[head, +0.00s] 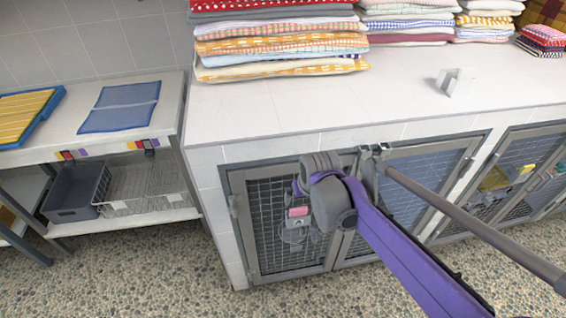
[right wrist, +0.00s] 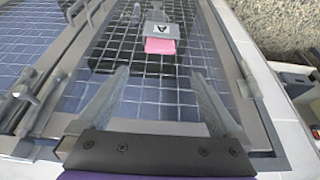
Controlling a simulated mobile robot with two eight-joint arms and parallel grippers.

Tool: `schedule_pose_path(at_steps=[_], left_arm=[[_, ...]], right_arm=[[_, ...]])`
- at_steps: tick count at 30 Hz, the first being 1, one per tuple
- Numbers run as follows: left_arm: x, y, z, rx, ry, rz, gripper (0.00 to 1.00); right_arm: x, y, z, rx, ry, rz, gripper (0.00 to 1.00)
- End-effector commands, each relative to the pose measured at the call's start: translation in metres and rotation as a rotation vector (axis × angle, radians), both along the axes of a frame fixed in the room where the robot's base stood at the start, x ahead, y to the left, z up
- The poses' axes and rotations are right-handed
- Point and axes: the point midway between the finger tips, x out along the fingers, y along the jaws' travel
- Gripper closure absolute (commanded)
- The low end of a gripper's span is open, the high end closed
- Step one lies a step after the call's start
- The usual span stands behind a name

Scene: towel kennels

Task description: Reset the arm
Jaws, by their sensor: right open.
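My right arm comes in from the lower right in the head view. Its gripper (head: 312,190) is in front of the left mesh kennel door (head: 270,235) and partly hidden by the wrist. In the right wrist view the two fingers of the right gripper (right wrist: 158,72) are spread apart with nothing between them. They point at the mesh door, where a grey tag marked A (right wrist: 163,29) and a pink block (right wrist: 160,46) show. I cannot tell whether a fingertip touches the mesh. My left gripper does not show.
A white counter (head: 240,110) above the kennels holds folded towel stacks (head: 280,45) and a small metal bracket (head: 448,82). At left, a shelf unit carries a blue mat (head: 120,107), a grey bin (head: 75,195) and a wire basket (head: 145,190). Pebbled floor (head: 150,270) is clear in front.

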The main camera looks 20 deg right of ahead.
Motion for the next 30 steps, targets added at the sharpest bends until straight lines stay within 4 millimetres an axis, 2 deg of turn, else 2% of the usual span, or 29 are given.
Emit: schedule_pose_path(at_steps=[5, 8, 11, 15, 18, 21, 25, 30], left_arm=[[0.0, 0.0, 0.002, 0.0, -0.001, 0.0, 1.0], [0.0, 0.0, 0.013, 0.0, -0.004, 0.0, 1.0], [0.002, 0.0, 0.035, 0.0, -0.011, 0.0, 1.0], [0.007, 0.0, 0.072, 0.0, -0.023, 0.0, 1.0], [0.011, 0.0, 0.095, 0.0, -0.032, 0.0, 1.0], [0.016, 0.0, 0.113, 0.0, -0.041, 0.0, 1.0], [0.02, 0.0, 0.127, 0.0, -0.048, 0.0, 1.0], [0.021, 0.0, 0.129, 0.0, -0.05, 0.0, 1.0]], right_arm=[[-0.002, 0.002, 0.002, 0.0, -0.001, 0.002, 0.0], [-0.016, 0.011, 0.016, 0.0, -0.006, 0.02, 0.0], [-0.045, 0.029, 0.039, 0.0, -0.017, 0.055, 0.0], [-0.097, 0.058, 0.067, -0.001, -0.036, 0.123, 0.0], [-0.129, 0.074, 0.079, -0.002, -0.05, 0.168, 0.0], [-0.153, 0.084, 0.085, -0.004, -0.063, 0.203, 0.0], [-0.171, 0.091, 0.087, -0.005, -0.075, 0.231, 0.0], [-0.176, 0.093, 0.086, -0.006, -0.078, 0.239, 0.0]])
